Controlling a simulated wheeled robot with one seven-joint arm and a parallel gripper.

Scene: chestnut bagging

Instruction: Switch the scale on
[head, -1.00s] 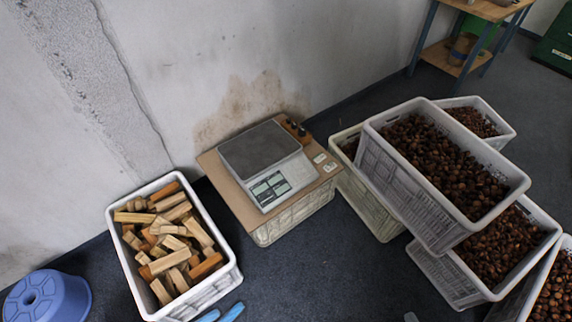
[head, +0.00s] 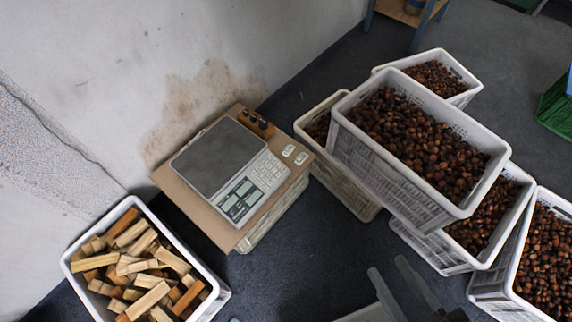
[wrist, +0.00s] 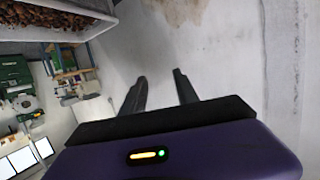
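The scale (head: 218,160) has a dark grey weighing plate and a pale front panel with greenish display windows (head: 240,200) and a keypad. It stands on a brown board over a crate by the wall. I cannot read any digits, and no power switch can be made out. My gripper (head: 396,272) shows at the bottom of the head view, in front and to the right of the scale, apart from it. In the wrist view my gripper (wrist: 160,78) has its two dark fingers apart with nothing between them. The scale cannot be made out there.
Small dark weights in a wooden block (head: 256,122) and white labels lie on the board (head: 165,181). A crate of wood pieces (head: 70,262) stands at lower left. Stacked chestnut crates (head: 380,170) stand at right. Dark floor (head: 310,240) is clear between them.

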